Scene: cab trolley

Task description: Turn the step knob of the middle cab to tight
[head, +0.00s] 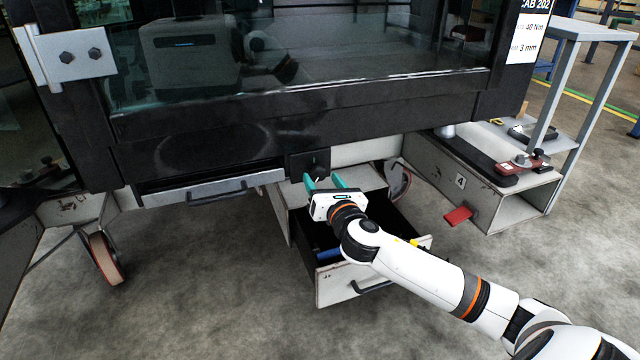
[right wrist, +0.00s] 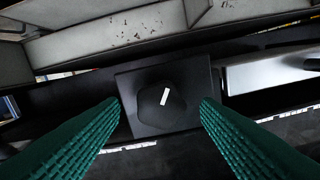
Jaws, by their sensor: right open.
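The cab (head: 300,110) with a large dark window fills the upper head view. Its step knob (head: 318,171) is small and dark, on a black square plate (head: 296,164) under the cab's lower edge. In the right wrist view the knob (right wrist: 160,112) is a dark rounded shape with a short white mark, slightly tilted from vertical. My right gripper (head: 325,182) is open, its green fingers pointing at the knob. In the right wrist view its fingertips stand on either side of the knob, apart from it. My left gripper is not in view.
An open drawer (head: 340,285) with a blue item inside lies below my right gripper. A step with a long handle (head: 215,195) is left of the knob. A trolley end (head: 520,205) marked 4 with a red tab stands right.

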